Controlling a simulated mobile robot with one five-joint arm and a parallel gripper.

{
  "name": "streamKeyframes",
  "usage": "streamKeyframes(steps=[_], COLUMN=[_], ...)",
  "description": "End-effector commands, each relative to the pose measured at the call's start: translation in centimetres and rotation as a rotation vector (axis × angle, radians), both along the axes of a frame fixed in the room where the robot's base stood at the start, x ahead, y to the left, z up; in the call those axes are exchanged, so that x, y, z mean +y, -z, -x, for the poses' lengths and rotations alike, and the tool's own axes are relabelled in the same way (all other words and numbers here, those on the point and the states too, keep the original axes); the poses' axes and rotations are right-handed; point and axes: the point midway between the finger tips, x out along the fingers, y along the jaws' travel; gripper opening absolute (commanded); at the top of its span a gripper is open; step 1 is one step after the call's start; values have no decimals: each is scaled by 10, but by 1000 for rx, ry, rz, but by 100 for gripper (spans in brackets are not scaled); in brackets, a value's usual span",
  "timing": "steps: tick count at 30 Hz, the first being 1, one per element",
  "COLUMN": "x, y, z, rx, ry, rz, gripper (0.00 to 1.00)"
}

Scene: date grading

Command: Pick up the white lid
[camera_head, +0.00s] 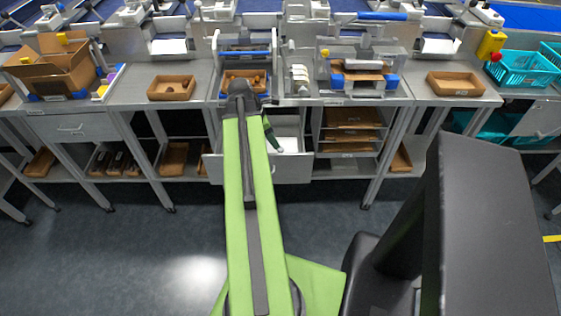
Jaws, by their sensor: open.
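I cannot make out the white lid for certain. Several small white rounded pieces (300,76) stand in a row on the bench, right of my arm; they are too small to tell whether one is a lid. My gripper (278,148) is small in the picture, at the end of my dark green forearm. It hangs in front of the bench, over or in an open pale drawer (291,169). It is open, and I see nothing held in it. My green arm hides part of the drawer.
A brown tray (172,88) stands left and another brown tray (455,84) right on the grey benches. A cardboard box (55,65) is at far left, teal baskets (524,68) at far right. Shelves with flat brown boxes (352,134) are right of the drawer. The floor in front is clear.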

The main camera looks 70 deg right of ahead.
Motion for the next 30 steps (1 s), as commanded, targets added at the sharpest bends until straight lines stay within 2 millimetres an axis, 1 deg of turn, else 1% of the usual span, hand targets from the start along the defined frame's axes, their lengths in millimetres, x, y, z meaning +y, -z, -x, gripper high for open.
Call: streamKeyframes(steps=[1, 3, 8, 11, 15, 18, 25, 26, 30], x=[-2, -4, -4, -7, -13, -16, -17, -17, -17], y=[16, 18, 17, 28, 53, 65, 62, 62, 62], z=[3, 4, 5, 8, 16, 19, 21, 21, 20], rx=[0, 0, -1, 0, 0, 0, 0, 0, 0], ry=[1, 1, 0, 0, 1, 0, -1, -1, -1], rz=[0, 0, 1, 0, 0, 0, 0, 0, 0], gripper=[50, 50, 50, 50, 50, 50, 50, 48, 30])
